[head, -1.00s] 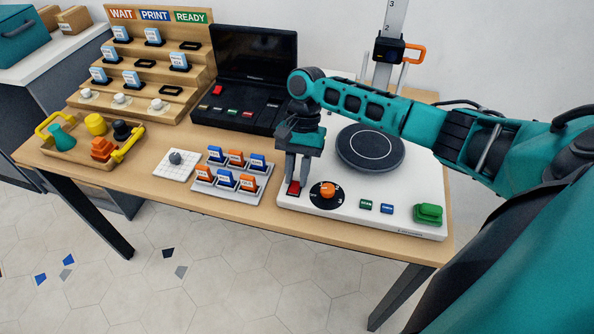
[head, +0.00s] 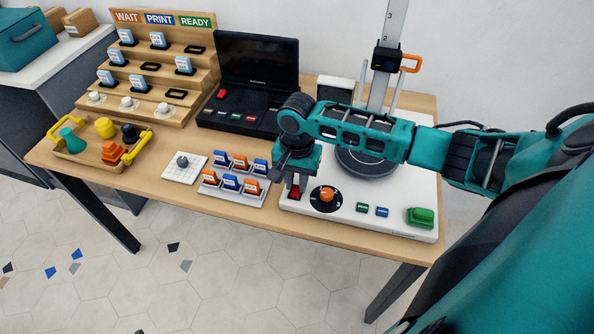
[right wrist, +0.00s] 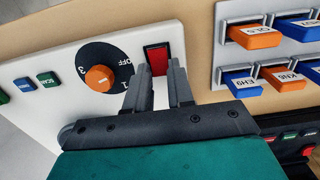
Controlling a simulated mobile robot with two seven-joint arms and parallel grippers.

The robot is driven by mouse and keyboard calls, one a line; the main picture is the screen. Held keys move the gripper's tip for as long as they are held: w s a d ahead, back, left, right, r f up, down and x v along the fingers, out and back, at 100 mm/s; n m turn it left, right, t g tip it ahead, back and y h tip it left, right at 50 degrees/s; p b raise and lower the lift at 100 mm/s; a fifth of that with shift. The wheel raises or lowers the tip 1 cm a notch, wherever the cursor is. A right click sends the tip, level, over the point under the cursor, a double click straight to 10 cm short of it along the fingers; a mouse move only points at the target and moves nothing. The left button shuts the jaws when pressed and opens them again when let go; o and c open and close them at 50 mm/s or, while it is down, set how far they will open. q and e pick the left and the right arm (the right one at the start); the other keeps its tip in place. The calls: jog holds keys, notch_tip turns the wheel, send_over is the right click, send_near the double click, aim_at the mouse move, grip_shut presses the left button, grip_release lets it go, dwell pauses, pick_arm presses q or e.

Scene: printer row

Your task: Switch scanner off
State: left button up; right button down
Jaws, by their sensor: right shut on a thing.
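The scanner (head: 290,203) is a white base with a dark round plate (head: 372,170), partly hidden by my right arm. Its red rocker switch (right wrist: 157,57) sits in a black frame at the corner, beside a black dial with an orange knob (right wrist: 99,78) marked OFF, 1 and 3. My right gripper (right wrist: 160,78) has one finger on each side of the red switch and is shut on it; the switch also shows under the fingertips in the head view (head: 294,195). I cannot tell which way the switch is tipped. My left gripper is out of view.
Green and blue buttons (head: 382,212) and a large green button (head: 421,216) line the scanner's front edge. A rack of orange and blue tags (head: 238,198) stands close left. Behind are a black laptop-like console (head: 257,65) and a stepped wooden stand (head: 165,70).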

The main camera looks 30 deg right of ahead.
aim_at(297, 186)
jog(key=c, duration=1)
grip_release()
jog(key=shift+r, duration=0.1)
notch_tip(297, 186, up, 13)
jog(key=shift+w+d+f, duration=0.1)
jog(key=shift+d+f, duration=0.05)
